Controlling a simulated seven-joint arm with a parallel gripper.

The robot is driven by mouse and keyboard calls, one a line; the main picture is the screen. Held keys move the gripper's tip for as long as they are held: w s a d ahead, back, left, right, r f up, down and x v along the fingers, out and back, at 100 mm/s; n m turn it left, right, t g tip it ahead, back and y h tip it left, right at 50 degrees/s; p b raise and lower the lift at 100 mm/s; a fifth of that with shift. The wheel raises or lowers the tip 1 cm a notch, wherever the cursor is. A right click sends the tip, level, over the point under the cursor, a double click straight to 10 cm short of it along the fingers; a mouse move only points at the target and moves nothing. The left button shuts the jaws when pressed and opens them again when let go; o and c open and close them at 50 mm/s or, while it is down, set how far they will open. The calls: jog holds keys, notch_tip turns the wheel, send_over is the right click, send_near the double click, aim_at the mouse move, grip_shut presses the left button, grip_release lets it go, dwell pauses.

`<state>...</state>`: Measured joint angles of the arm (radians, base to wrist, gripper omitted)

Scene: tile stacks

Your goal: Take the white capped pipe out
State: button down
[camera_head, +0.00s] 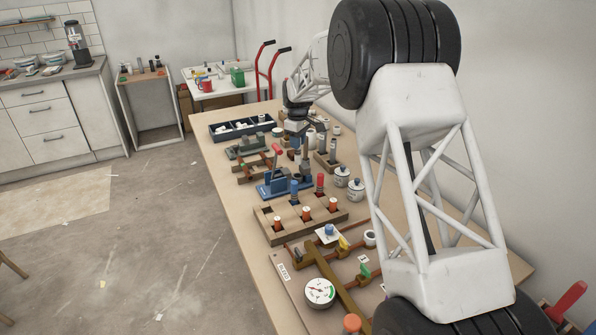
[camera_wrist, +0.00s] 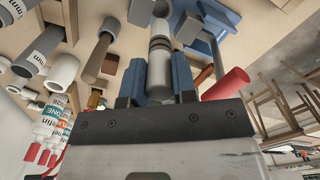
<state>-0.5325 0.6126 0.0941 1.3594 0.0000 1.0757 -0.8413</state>
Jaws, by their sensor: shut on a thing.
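In the wrist view, a pale grey-white pipe (camera_wrist: 160,62) with dark bands stands between the two blue fingers of my gripper (camera_wrist: 160,85), which are shut on it. Its far end points toward the blue vise (camera_wrist: 218,14). I cannot tell whether that end is still between the vise jaws. In the head view, my gripper (camera_head: 299,143) is small and points down over the workbench, just above the blue vise (camera_head: 285,187). The pipe is hard to make out there.
A wooden block (camera_head: 300,222) with orange-and-white pieces sits nearer than the vise. Two lidded white jars (camera_head: 349,183) stand to its right. A dark blue tray (camera_head: 241,128) lies behind. A board with a gauge (camera_head: 320,292) is at the near end. Bottles (camera_wrist: 45,125) crowd the wrist view's left.

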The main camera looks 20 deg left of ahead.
jog(key=shift+r, duration=1.3)
jog(key=shift+s, duration=0.1)
